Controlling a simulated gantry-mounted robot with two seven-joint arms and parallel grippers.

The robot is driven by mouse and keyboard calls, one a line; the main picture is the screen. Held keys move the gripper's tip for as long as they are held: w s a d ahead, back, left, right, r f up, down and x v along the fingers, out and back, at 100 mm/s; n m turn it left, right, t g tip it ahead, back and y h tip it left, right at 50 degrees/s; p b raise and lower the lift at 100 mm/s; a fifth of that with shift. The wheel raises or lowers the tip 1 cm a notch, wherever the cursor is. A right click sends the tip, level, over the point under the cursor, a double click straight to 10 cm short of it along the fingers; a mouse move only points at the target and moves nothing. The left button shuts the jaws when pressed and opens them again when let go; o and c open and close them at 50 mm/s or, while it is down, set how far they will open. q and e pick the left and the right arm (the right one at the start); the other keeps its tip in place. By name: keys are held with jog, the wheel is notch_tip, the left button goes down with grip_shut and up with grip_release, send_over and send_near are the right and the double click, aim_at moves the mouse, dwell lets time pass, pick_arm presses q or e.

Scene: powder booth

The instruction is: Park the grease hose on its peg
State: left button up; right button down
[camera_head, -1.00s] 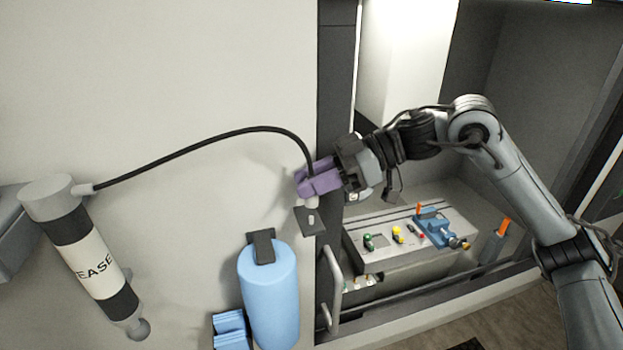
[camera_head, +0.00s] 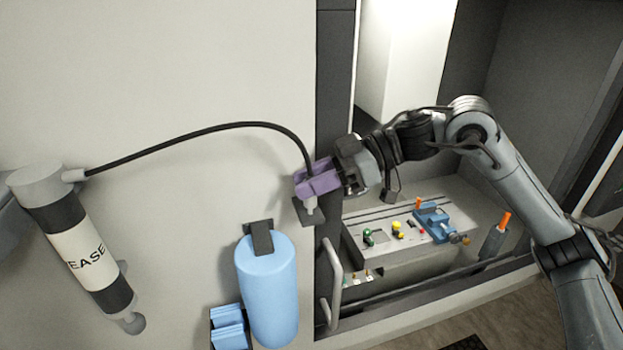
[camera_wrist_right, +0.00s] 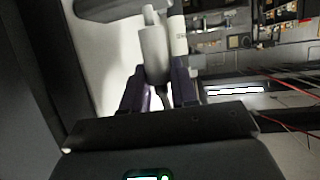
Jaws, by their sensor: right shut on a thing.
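The grease hose (camera_head: 205,130) is a thin black line arching from the cap of the grease cylinder (camera_head: 85,250) on the left to my right gripper. My right gripper (camera_head: 318,180), with purple fingers, is shut on the hose's end. The pale grey nozzle (camera_head: 310,202) points down below the fingers, and in the right wrist view it is a grey cylinder (camera_wrist_right: 154,50) between them. A small dark bracket (camera_head: 303,216) on the wall is right at the nozzle's tip. The nozzle hides the peg, so I cannot tell whether they touch. My left gripper is out of view.
A blue cylinder (camera_head: 266,290) hangs on the wall below the bracket, with a holder of blue items (camera_head: 229,328) beside it. A door handle (camera_head: 331,285) is close on the right. The booth holds a bench (camera_head: 375,220) with a blue vise (camera_head: 434,222).

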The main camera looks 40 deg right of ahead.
jog(key=shift+f, duration=0.2)
dwell(0.4)
jog(key=shift+f+b, duration=0.65)
jog(key=c, duration=1)
grip_release()
jog(key=shift+c, duration=0.2)
jog(key=shift+o, duration=1.2)
